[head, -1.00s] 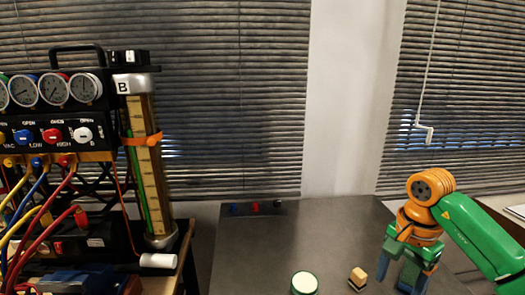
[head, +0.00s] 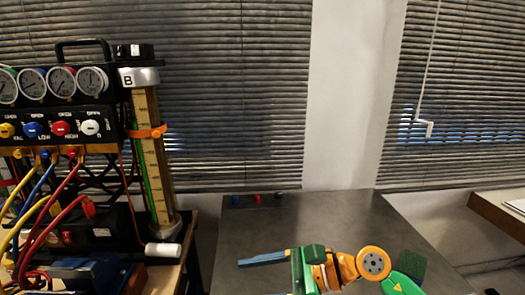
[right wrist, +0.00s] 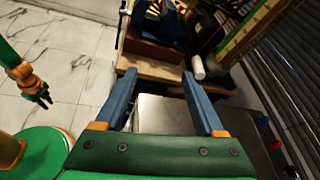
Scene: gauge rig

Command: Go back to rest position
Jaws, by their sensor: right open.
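My right gripper (head: 262,260) is low over the dark grey table in the head view, its blue fingers pointing left. In the right wrist view the right gripper (right wrist: 158,75) has its two blue fingers wide apart with nothing between them. My left gripper (right wrist: 42,95) shows small at the left of the right wrist view, hanging over the marble floor; its jaws are too small to read. The left gripper is outside the head view.
The gauge rig (head: 62,125) with its tall tube (head: 150,170) stands at left on a wooden bench, a white cylinder (head: 163,249) at the bench edge. The grey table (head: 330,215) is bare at the back apart from small coloured knobs (head: 257,199).

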